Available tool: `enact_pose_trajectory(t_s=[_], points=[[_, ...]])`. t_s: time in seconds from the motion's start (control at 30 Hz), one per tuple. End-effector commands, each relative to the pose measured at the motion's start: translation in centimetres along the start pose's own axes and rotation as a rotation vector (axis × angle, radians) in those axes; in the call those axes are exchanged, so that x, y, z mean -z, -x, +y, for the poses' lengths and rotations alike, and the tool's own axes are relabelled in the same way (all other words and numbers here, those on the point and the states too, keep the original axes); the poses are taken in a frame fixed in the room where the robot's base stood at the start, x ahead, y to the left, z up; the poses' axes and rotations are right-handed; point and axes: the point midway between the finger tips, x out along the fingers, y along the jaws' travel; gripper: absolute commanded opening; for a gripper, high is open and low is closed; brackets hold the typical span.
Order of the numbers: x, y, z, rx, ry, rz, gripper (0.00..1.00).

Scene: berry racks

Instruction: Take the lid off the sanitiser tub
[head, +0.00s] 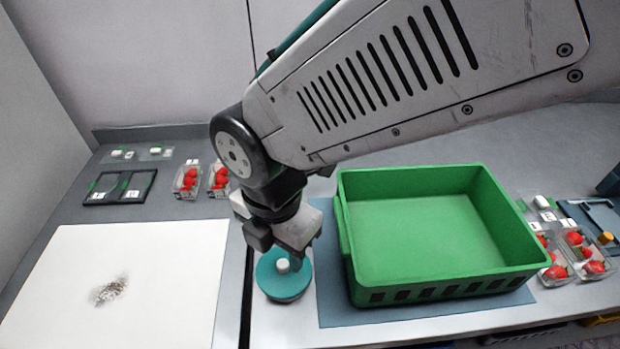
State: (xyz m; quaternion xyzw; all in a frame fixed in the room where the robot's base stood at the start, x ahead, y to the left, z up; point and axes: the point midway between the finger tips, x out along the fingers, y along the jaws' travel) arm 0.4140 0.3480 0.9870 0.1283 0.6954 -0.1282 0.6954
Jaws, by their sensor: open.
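The sanitiser tub's round teal lid (285,286) is in the lower middle of the head view, with a white knob (283,265) at its centre. The lid hides most of the tub, and I cannot make out the tub's walls below it. My gripper (284,252) is open and points down just above the knob. From this angle I cannot tell whether the fingers are around the knob or only over it. The lid lies flat.
A green crate (440,283), empty, stands on a blue mat (332,308) close to the right. A white board (150,270) with a dark smudge lies on the left. Punnets of strawberries (187,180) stand behind, and more (585,262) at the right. A black tray (120,187) lies at the back left.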

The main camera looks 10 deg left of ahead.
Motion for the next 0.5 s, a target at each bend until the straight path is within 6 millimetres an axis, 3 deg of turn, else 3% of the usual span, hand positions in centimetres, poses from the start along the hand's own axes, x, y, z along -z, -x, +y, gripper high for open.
enact_pose_trajectory(t_s=[0.2, 0.5], points=[[0.1, -3.0, -0.1, 0.002, -0.001, 0.0, 0.43], [0.1, -3.5, 0.0, 0.0, -0.002, 0.0, 0.43]])
